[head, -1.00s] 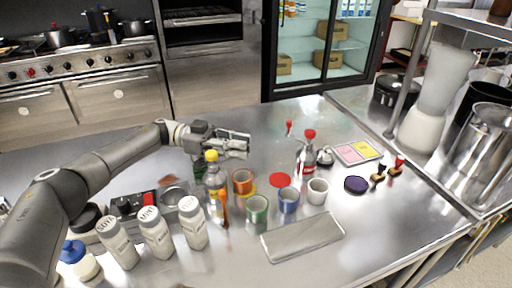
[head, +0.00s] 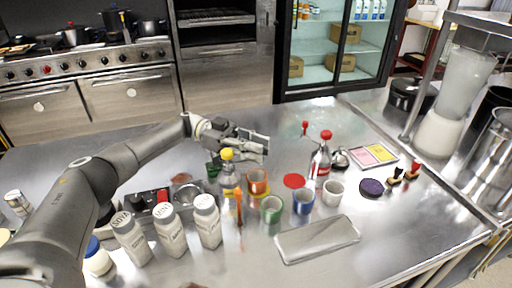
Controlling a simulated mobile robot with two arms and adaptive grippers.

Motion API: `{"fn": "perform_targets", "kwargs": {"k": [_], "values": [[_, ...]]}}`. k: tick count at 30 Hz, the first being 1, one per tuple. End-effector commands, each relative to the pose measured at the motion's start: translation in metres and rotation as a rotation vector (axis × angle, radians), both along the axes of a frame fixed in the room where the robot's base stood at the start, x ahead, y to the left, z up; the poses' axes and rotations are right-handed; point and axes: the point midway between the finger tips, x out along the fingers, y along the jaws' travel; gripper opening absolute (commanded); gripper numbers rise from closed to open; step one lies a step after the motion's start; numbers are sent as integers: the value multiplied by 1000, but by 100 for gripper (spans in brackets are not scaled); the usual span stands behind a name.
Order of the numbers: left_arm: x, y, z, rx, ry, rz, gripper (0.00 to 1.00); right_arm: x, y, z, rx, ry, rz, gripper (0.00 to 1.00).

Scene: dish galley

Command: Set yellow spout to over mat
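A clear bottle (head: 229,183) with a yellow top (head: 227,154), likely the yellow spout, stands on the steel counter left of an orange mug (head: 257,182). A flat red round mat (head: 294,181) lies bare right of that mug. A yellow patch under the orange mug may be another mat; I cannot tell which one the task means. My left gripper (head: 262,146) is just behind and right of the yellow top, fingers apart, pointing right. I see nothing between them. My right gripper is not in view.
Green (head: 271,209) and blue (head: 303,201) mugs and a white cup (head: 333,193) stand in front of the red mat. A red-topped bottle (head: 320,164) stands behind it. White shaker bottles (head: 170,231) stand at front left. A metal tray (head: 317,240) lies at front. The back counter is mostly clear.

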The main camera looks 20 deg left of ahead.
Motion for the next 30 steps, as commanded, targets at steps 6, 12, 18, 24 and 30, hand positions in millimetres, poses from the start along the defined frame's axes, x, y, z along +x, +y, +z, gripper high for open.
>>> {"fn": "perform_targets", "kwargs": {"k": [6,12,18,24,30], "values": [[0,0,0,0,0,1,24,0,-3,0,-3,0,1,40],[1,4,0,1,0,3,24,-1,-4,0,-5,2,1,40],[3,26,0,0,0,5,24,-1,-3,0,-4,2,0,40],[5,50,0,0,-1,3,24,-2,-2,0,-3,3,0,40],[7,64,0,1,-2,2,24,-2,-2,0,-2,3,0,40]]}}
